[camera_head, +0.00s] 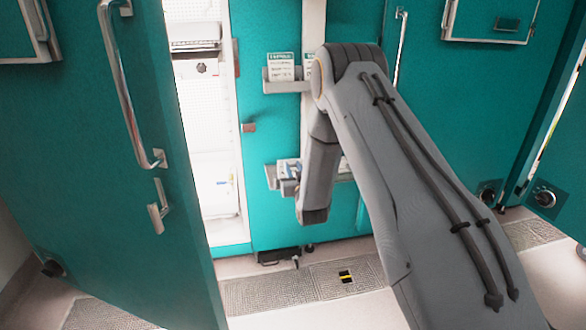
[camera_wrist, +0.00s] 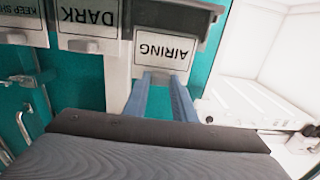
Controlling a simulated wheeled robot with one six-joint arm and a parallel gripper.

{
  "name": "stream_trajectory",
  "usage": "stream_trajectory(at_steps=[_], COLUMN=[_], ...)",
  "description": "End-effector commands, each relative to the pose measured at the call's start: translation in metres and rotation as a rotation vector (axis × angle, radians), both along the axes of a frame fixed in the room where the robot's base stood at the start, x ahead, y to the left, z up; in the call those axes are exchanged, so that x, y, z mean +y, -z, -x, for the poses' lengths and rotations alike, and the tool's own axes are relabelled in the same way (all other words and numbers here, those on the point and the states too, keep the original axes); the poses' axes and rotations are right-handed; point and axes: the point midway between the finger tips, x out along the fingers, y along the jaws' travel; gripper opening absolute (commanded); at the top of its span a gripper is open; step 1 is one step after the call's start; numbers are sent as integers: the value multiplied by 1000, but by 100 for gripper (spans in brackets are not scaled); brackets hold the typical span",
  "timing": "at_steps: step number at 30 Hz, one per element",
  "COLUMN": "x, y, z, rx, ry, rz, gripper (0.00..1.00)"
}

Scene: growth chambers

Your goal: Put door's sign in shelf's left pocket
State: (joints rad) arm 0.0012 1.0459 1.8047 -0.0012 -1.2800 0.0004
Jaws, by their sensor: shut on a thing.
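My gripper (camera_wrist: 165,82) is shut on a white sign reading AIRING (camera_wrist: 163,50), gripping its edge; the wrist view shows it upside down. The sign stands at the grey shelf (camera_wrist: 208,8), at the end beside the open chamber. Its far edge meets the shelf's dark front; I cannot tell how deep it sits in a pocket. Beside it are a DARK sign (camera_wrist: 88,17) and a partly cut-off KEEP SHUT sign (camera_wrist: 18,12). In the head view my arm partly hides the lower shelf (camera_head: 271,177).
An upper shelf (camera_head: 287,87) with signs is fixed above on the teal front. A large teal door (camera_head: 85,150) stands open at the left, beside the bright chamber interior (camera_head: 205,110). The floor (camera_head: 350,250) below is mostly clear, with grates.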

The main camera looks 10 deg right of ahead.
Motion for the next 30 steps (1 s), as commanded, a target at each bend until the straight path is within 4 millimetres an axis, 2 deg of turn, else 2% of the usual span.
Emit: stream_trajectory(at_steps=[16,30], x=[0,0], y=[2,14], z=[0,0], rx=[0,-1], ry=[0,0], rz=[0,0], gripper=[1,1])
